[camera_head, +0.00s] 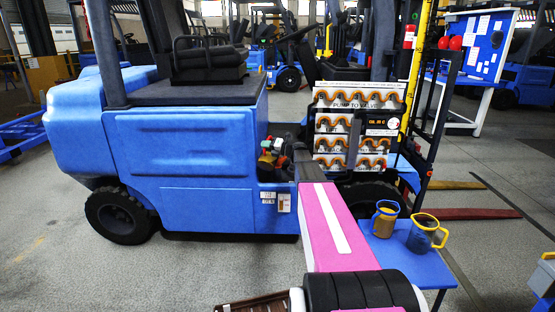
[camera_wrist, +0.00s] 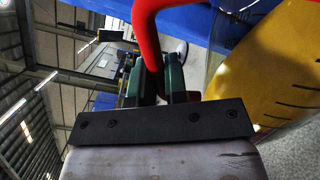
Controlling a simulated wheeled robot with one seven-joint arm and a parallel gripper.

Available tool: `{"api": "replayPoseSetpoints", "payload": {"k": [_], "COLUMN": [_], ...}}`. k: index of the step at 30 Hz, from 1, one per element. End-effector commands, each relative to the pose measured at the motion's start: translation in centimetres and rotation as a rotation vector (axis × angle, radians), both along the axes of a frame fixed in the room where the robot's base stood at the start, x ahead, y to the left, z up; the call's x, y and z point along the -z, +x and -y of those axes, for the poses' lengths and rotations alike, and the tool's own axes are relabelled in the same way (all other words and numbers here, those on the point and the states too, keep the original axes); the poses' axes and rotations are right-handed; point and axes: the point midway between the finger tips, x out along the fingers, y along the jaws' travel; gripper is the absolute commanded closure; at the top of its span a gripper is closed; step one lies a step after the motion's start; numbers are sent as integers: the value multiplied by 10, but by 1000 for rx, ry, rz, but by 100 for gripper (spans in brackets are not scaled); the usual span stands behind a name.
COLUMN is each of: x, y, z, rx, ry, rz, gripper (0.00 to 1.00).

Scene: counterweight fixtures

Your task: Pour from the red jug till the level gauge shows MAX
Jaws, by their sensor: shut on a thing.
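The red handle (camera_wrist: 148,30) of the red jug passes between the two green fingers of my gripper (camera_wrist: 154,80) in the wrist view. My gripper is shut on it. At the right of that view is a yellow, see-through body with dark tick marks (camera_wrist: 285,65), apparently the jug's side. A small plate (camera_head: 284,202) with an orange mark, perhaps the level gauge, is on the blue forklift's side. Its reading is too small to tell.
A blue-handled jug (camera_head: 384,218) and a yellow-handled jug (camera_head: 425,235) stand on a blue table (camera_head: 405,262) at right. The blue forklift (camera_head: 205,145) fills the left and middle. A panel (camera_head: 357,97) with orange hoses stands behind my arm. Grey floor lies open at left.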

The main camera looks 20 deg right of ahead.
Motion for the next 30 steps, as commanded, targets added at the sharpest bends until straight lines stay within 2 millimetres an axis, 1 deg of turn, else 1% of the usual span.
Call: {"api": "replayPoseSetpoints", "payload": {"k": [30], "x": [-2], "y": [2], "z": [2], "rx": [0], "ry": [29], "rz": [-37], "gripper": [100]}}
